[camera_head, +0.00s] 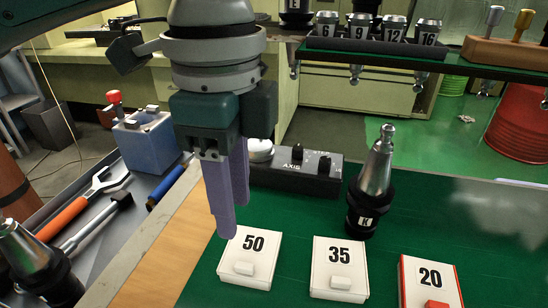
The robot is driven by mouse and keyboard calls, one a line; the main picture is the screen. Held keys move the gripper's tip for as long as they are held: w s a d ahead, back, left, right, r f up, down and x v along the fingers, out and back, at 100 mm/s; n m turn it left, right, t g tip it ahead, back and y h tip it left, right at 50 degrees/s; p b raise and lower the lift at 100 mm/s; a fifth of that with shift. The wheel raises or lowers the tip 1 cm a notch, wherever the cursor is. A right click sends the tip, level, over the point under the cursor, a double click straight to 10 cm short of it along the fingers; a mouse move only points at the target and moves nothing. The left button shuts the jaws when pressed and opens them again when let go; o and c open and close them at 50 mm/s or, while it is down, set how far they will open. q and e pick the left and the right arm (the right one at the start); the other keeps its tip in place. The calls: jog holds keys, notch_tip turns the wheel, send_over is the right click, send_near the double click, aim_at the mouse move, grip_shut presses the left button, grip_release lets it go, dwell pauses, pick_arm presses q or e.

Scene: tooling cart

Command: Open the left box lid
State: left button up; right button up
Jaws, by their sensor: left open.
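The left box (261,261) is a small white box marked 50 on the green mat, with a small white tab near the front of its top. Its lid looks shut. My left gripper (232,214) comes down from above with purple fingers pointing down. It is open, with its fingers overlapping in this view and nothing seen between them. Its fingertips are at the far left corner of the left box in the picture; I cannot tell whether they touch it. My right gripper is out of view.
A white box marked 35 (358,266) and a red-edged box marked 20 (411,275) stand to the right. Behind are a black tool holder (372,190) and a grey control box (300,180). A tool tray (92,262) lies left. Green mat right of the holder is clear.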

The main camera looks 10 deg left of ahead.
aim_at(244, 265)
pick_arm(q)
jog(key=f, duration=0.5)
jog(key=f+b, duration=0.1)
jog(key=f, duration=0.1)
jog(key=shift+s+d+f, duration=0.25)
jog(key=shift+s+f, duration=0.1)
jog(key=shift+f, duration=0.7)
jog(key=shift+w, duration=0.1)
grip_shut()
